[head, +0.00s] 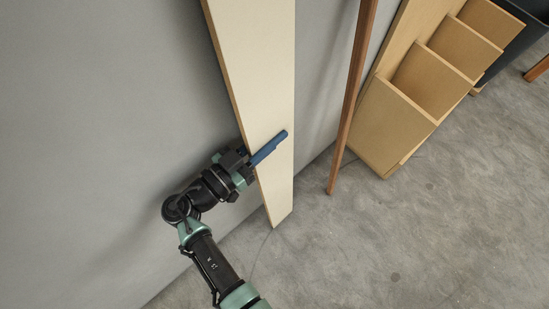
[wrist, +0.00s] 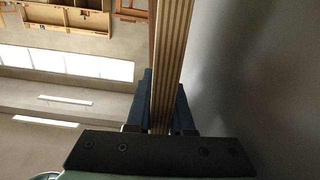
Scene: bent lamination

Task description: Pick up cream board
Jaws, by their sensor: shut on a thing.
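The cream board (head: 262,80) is a long, pale, narrow plank, standing nearly upright by the grey wall in the head view. Its lower end is near the floor; whether it touches cannot be told. My gripper (head: 268,148) is at its left edge, low on the board, with one blue finger across the front face. In the wrist view the board's layered edge (wrist: 172,65) runs between the blue fingers of my gripper (wrist: 161,100), which are shut on it from both sides. The board's top is out of the head view.
A thin brown wooden strip (head: 352,100) leans at the wall just right of the board. Further right stand a wooden compartment rack (head: 385,125) and a dark bin (head: 517,40). The grey concrete floor (head: 400,240) in front is clear.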

